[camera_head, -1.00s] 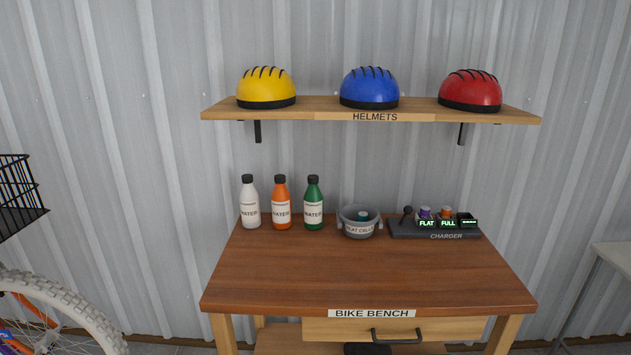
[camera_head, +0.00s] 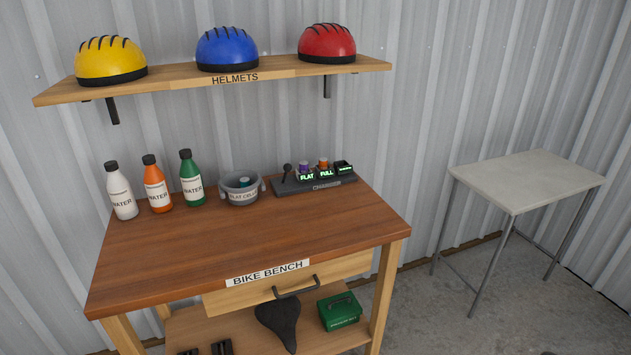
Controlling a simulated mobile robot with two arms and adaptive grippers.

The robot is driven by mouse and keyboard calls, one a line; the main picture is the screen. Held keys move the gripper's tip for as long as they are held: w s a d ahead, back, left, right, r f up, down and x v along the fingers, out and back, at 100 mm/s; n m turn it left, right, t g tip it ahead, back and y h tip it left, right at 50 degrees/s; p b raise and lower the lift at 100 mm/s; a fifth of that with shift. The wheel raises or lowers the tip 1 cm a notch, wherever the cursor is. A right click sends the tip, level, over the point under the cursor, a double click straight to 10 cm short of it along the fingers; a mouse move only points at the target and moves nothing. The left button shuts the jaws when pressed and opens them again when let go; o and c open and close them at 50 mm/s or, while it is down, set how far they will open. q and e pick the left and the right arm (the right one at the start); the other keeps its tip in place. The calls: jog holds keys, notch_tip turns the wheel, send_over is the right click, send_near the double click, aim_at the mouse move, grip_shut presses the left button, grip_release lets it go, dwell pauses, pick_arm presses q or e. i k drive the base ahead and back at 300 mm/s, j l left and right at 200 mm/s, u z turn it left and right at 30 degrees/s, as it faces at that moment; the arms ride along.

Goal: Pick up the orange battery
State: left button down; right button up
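The orange battery (camera_head: 323,163) stands in the middle slot of the black charger (camera_head: 311,186), behind a lit sign reading FULL. Only its upper part shows. The charger sits at the back right of the wooden bike bench (camera_head: 230,245). A purple battery (camera_head: 304,168) stands in the slot to its left, behind a FLAT sign. The right slot (camera_head: 344,167) has a lit sign that is too small to read, and no battery top shows above it. Neither of my grippers is in view.
A grey "flat cells" bucket (camera_head: 241,190) with a teal-topped cell and several water bottles (camera_head: 157,188) stand left of the charger. A helmet shelf (camera_head: 225,84) hangs above. A pale table (camera_head: 525,178) stands at right. The bench top's front is clear.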

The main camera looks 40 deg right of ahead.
aim_at(322, 160)
jog(key=l+z, duration=0.2)
jog(key=z, duration=0.25)
jog(key=l+z, duration=0.25)
jog(key=z, duration=0.2)
jog(key=l+z, duration=0.2)
jog(key=z, duration=0.25)
